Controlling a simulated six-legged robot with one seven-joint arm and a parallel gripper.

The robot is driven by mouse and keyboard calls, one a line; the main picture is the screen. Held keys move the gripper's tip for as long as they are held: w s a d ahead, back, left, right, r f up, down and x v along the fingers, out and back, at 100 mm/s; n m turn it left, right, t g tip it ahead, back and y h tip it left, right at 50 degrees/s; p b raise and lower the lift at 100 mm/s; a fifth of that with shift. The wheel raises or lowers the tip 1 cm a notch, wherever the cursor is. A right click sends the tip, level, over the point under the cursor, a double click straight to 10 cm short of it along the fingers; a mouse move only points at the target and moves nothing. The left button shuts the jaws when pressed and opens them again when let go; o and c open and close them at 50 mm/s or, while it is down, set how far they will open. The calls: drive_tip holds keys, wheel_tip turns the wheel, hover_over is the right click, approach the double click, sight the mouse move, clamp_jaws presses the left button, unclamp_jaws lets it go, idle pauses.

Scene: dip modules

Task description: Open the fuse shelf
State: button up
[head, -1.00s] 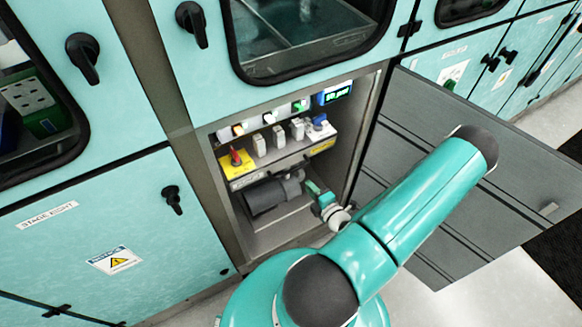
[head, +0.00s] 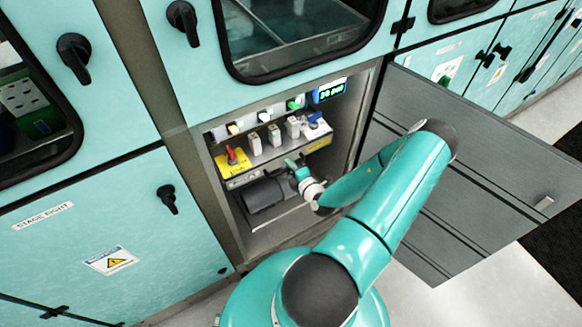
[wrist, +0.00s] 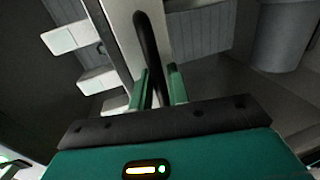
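The fuse shelf (head: 283,150) sits inside the open cabinet bay, carrying white fuse blocks (head: 274,134) and a red switch on a yellow plate (head: 232,162). In the wrist view its pale front panel (wrist: 124,28) carries a curved black handle (wrist: 146,38). My gripper (head: 292,164) is at the shelf's front, low in the bay. In the wrist view my gripper (wrist: 160,80) is open, with one green finger on each side of the handle. Gaps show between the fingers and the handle. The handle is hidden by my gripper in the head view.
The open grey cabinet door (head: 470,170) stands to the right, behind my arm. The bay's left frame (head: 205,190) is close by.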

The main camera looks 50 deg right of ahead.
clamp_jaws()
drive_tip(key=shift+s, duration=0.1)
drive_tip(key=f+v, duration=0.3)
drive_tip(key=v, duration=1.3)
drive_tip(key=s+f+v, duration=0.1)
drive_tip(key=f+v, duration=0.3)
drive_tip(key=v, duration=1.3)
drive_tip(key=shift+s+a, duration=0.15)
drive_tip(key=shift+s, duration=0.1)
unclamp_jaws()
drive_tip(key=v, duration=1.4)
